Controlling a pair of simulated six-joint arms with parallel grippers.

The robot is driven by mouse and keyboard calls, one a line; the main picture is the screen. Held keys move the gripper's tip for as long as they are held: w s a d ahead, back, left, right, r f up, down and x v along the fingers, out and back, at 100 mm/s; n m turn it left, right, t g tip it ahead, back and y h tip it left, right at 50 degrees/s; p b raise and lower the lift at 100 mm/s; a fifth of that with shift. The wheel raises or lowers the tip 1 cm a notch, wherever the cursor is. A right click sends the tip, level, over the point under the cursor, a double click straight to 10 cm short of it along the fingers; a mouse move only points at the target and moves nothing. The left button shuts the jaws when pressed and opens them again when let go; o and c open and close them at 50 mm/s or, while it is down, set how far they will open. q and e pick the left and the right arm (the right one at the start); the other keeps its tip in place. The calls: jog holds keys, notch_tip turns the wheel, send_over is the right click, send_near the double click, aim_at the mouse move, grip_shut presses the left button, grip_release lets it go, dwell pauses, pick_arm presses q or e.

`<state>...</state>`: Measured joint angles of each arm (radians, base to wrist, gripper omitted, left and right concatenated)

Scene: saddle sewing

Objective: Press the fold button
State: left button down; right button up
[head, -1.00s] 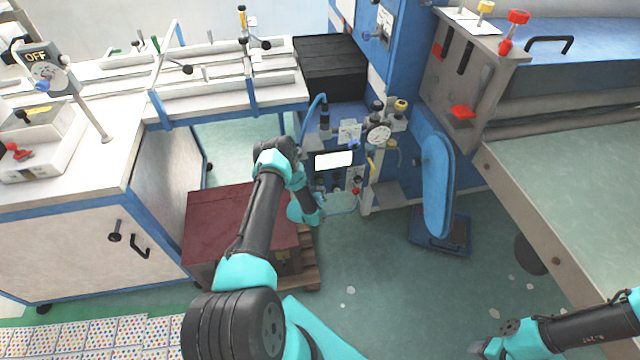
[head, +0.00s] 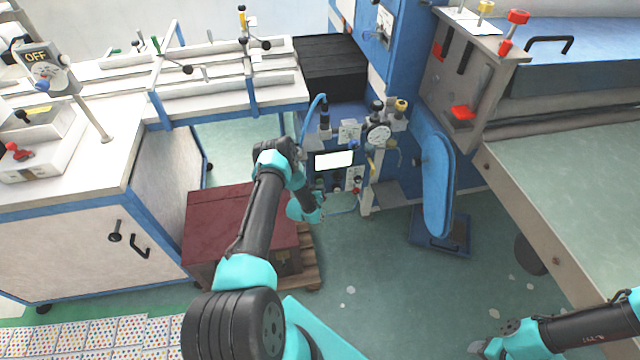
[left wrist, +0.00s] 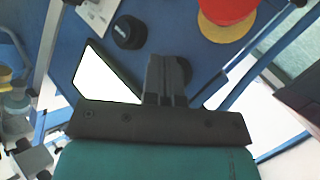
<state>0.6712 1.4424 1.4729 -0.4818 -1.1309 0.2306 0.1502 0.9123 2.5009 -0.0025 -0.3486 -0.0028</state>
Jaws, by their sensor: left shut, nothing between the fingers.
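My left gripper (head: 315,206) is in front of the lower part of the blue control panel, below the white screen (head: 334,160). In the left wrist view its fingers (left wrist: 168,64) are shut with nothing between them, in front of a dark round knob (left wrist: 184,70) that they partly cover. A large red button with a yellow collar (left wrist: 226,16) is at upper right there, and a black knob (left wrist: 127,32) is at upper left. No label marks which control is the fold button. Contact cannot be told. My right gripper (head: 492,347) is at the lower right, its fingers unclear.
A pressure gauge (head: 378,134) and valves stand right of the screen. A dark red box (head: 215,222) on a pallet is left of my left arm. A blue pedal (head: 440,232) is on the floor. A big press table (head: 570,190) fills the right side.

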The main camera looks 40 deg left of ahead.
pick_arm(q)
jog(key=shift+w+a, duration=0.4)
dwell(1.2)
jog(key=shift+s+d, duration=0.65)
jog(key=shift+d, duration=0.1)
jog(key=shift+d, duration=0.1)
jog(key=s+d, duration=0.3)
jog(key=shift+s+d, duration=0.1)
jog(key=shift+d, duration=0.25)
dwell(0.3)
dwell(0.6)
